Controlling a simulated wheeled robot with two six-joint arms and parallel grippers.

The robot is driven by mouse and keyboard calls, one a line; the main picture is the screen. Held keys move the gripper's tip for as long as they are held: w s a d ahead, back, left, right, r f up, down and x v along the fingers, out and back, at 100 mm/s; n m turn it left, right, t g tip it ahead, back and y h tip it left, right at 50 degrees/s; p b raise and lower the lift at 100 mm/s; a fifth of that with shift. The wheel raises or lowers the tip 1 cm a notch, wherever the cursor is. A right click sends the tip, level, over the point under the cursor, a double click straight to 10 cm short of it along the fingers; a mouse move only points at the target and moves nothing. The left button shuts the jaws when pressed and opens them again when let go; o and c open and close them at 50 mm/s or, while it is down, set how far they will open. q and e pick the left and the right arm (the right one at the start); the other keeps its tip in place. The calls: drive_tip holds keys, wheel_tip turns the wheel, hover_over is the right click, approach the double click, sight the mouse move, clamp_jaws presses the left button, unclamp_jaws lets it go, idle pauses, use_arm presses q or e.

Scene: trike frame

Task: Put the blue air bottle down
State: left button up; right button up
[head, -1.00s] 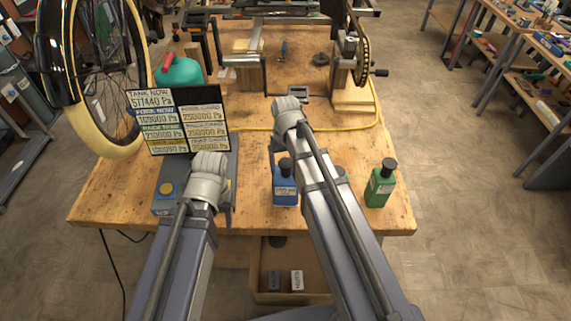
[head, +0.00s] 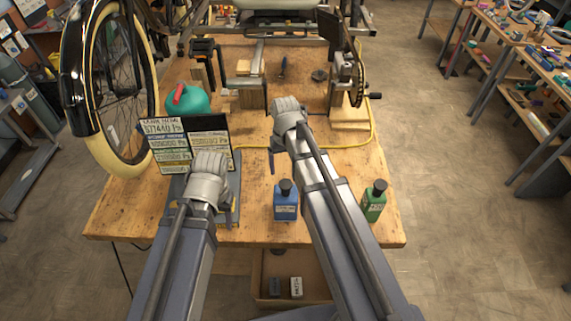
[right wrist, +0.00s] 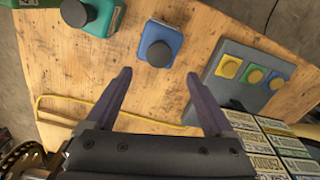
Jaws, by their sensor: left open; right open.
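The blue air bottle (head: 286,206) stands upright on the wooden table near its front edge, just left of my right forearm. It also shows in the right wrist view (right wrist: 165,40), dark cap towards the camera, beyond the fingertips and apart from them. My right gripper (right wrist: 158,75) is open and empty, its two fingers spread. In the head view only a bit of the right gripper (head: 273,160) shows beside the wrist. My left gripper (head: 229,210) is over the grey button box, mostly hidden behind its own wrist.
The pressure sign (head: 187,145) and button box (right wrist: 247,78) are to the left. A yellow hose (head: 372,135) crosses the table. An open drawer (head: 290,290) is below.

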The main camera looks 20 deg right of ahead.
drive_tip(key=s+a+n+h, duration=0.1)
drive_tip(key=s+a+n, duration=0.3)
drive_tip(key=s+a, duration=0.6)
drive_tip(key=s, duration=0.4)
drive_tip(key=shift+s+a, duration=0.15)
drive_tip(key=shift+s, duration=0.1)
